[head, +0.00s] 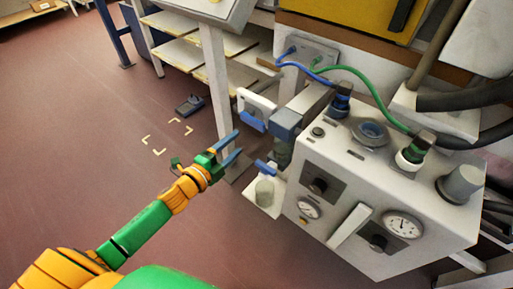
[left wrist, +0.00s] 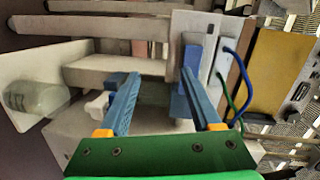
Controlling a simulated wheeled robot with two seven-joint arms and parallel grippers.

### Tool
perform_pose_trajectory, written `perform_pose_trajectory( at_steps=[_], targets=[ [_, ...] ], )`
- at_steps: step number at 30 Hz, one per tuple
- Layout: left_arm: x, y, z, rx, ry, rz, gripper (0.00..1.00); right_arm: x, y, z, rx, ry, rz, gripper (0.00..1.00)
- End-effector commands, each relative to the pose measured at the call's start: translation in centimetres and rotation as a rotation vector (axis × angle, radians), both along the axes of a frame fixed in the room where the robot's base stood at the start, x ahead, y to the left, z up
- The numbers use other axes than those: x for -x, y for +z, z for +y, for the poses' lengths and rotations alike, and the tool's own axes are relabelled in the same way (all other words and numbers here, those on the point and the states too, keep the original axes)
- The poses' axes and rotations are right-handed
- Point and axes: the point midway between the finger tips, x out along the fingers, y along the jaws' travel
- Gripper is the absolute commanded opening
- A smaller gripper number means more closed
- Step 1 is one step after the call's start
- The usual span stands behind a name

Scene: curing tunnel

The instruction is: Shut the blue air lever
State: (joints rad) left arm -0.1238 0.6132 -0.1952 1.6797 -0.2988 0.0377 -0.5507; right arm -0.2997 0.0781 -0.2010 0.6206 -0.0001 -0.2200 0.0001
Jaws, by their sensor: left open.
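Two blue parts show on the left side of the white machine (head: 345,170), and I cannot tell for certain which is the air lever. One blue bar (head: 253,122) sits at the lower edge of a white plate (head: 256,103). A smaller blue handle (head: 265,167) sits lower, just above a clear bottle (head: 264,190). My left gripper (head: 225,150) is open, with blue fingers pointing toward these parts. It looks empty and apart from them. In the left wrist view the gripper (left wrist: 163,105) frames part of the machine's side. My right gripper is out of view.
The bottle rests on a white bracket (head: 274,205). A blue hose (head: 300,66) and a green hose (head: 365,78) run across the machine top. Shelves (head: 195,50) and a post (head: 213,75) stand behind. The red floor at left is clear apart from a dark pedal (head: 190,104).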

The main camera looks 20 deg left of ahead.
Motion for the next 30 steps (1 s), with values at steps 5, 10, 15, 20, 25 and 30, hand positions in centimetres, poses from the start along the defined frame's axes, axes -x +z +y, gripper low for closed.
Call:
perform_pose_trajectory(
  at_steps=[5, 10, 15, 20, 25, 30],
  targets=[
    [-0.7, 3.8, -2.6, -0.117, -0.108, -0.167, 0.65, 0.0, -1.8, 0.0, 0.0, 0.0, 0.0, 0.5],
    [-3.5, 4.1, -3.5, -0.113, -0.106, -0.167, 0.65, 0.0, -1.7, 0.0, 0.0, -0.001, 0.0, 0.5],
    [-5.8, 3.9, -4.3, -0.111, -0.104, -0.162, 0.65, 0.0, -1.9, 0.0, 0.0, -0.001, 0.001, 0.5],
    [-6.7, 3.9, -4.7, -0.112, -0.104, -0.159, 0.65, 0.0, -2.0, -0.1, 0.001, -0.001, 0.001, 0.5],
    [-6.8, 3.9, -4.7, -0.111, -0.104, -0.159, 0.65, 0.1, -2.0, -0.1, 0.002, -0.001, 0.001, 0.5],
    [-6.8, 3.9, -4.7, -0.11, -0.104, -0.158, 0.41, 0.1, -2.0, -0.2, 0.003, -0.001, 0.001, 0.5]
  ],
)
